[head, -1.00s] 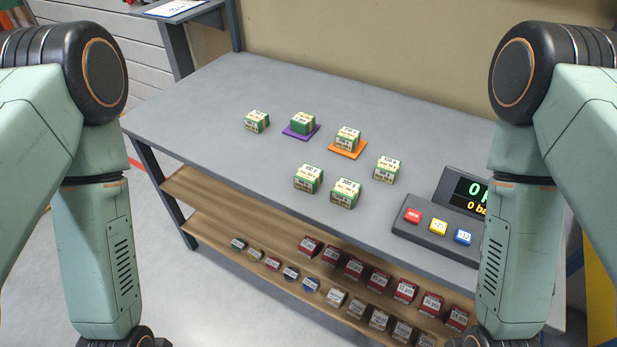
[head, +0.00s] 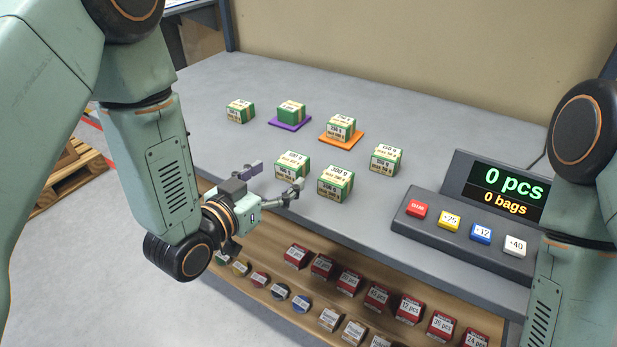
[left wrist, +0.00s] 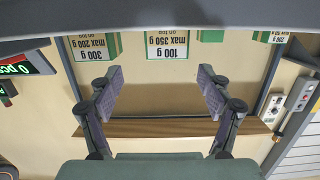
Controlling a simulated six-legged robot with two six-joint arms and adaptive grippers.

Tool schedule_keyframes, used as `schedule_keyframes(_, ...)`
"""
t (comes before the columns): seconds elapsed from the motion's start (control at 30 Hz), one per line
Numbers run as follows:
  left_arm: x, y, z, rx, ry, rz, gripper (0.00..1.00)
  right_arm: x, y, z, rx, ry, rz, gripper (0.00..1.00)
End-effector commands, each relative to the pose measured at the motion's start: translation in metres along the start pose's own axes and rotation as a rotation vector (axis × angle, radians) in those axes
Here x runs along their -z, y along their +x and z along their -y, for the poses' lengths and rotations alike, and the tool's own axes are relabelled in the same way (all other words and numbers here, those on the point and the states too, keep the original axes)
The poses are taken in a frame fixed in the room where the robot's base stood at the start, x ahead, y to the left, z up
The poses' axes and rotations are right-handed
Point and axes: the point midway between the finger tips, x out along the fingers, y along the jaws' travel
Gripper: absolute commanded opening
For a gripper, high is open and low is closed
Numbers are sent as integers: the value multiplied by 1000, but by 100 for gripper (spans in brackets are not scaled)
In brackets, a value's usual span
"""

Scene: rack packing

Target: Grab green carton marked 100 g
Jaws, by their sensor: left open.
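The green carton marked 100 g (head: 292,168) stands on the grey table at the front left of the group. In the left wrist view, which is upside down, its label 100 g, max 350 g on top (left wrist: 167,46) lies straight ahead between the fingertips. My left gripper (head: 275,179) is open and empty, just in front of this carton at the table's front edge. It also shows open in the left wrist view (left wrist: 160,80), a gap short of the carton. My right gripper is out of view.
The 300 g carton (head: 335,184) stands close to the right. Other green cartons stand behind, one on a purple mat (head: 284,125) and one on an orange mat (head: 354,142). A display console (head: 453,222) stands right. A shelf with small boxes (head: 297,255) lies below the tabletop.

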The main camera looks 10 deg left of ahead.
Motion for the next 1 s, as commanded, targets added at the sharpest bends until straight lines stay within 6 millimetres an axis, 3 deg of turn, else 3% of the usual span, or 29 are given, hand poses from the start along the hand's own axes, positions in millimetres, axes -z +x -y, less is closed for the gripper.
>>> schedule_keyframes(0.33, 2, 26, 6, 5, 3, -18, 79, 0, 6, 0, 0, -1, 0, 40)
schedule_keyframes(0.7, -2, 74, 8, 2, 1, -15, 79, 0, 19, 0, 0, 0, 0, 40)
schedule_keyframes(1.0, -1, 78, 6, 2, 1, -14, 76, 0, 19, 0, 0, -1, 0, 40)
